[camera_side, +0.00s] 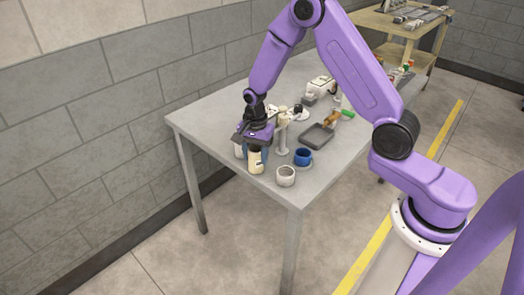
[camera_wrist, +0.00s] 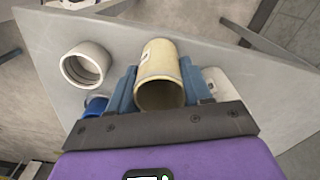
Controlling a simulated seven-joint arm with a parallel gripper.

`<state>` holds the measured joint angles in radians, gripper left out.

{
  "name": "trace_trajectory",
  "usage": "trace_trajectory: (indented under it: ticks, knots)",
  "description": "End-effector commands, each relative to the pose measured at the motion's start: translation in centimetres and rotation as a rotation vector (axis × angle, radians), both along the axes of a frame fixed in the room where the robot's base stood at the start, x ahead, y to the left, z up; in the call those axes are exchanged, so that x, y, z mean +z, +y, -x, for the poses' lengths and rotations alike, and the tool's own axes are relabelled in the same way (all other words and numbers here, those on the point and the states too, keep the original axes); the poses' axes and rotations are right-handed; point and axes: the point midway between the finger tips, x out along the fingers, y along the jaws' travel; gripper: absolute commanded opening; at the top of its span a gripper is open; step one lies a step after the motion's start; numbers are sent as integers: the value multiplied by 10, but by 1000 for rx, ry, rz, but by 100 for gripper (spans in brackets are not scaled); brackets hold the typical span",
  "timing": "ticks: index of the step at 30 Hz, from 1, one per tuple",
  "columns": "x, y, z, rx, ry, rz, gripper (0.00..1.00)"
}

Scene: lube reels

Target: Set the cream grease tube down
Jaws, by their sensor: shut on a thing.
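The cream grease tube (camera_side: 256,161) is near the table's front-left corner in the side view, roughly upright below my gripper (camera_side: 257,147). In the wrist view the cream tube (camera_wrist: 158,62) sits between the two blue-grey fingers of my gripper (camera_wrist: 158,88), which are shut on its sides. Its round open-looking end faces the camera, and a small printed label shows on its side. The tube's lower end is at or just above the grey tabletop (camera_side: 215,118); I cannot tell whether it touches.
A pale cup (camera_side: 286,176) and a blue mug (camera_side: 303,156) stand right of the tube. A white item (camera_wrist: 214,80) is close on its other side. A pale stand (camera_side: 282,137) and a grey tray (camera_side: 318,136) are behind. The table edge is near.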

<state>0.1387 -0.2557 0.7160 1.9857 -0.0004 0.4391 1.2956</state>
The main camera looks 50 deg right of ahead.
Motion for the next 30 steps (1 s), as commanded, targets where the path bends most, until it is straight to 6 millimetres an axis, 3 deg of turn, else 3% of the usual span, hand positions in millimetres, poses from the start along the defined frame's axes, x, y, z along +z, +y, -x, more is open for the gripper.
trace_trajectory:
  ticks: [6,19,20,21,30]
  knots:
    - [-2,-30,1,-1,1,0,20]
    - [-10,-27,0,0,1,0,20]
    - [-9,-27,0,0,1,0,58]
    - [-9,-27,0,0,0,0,72]
    - [-9,-27,0,0,0,0,74]
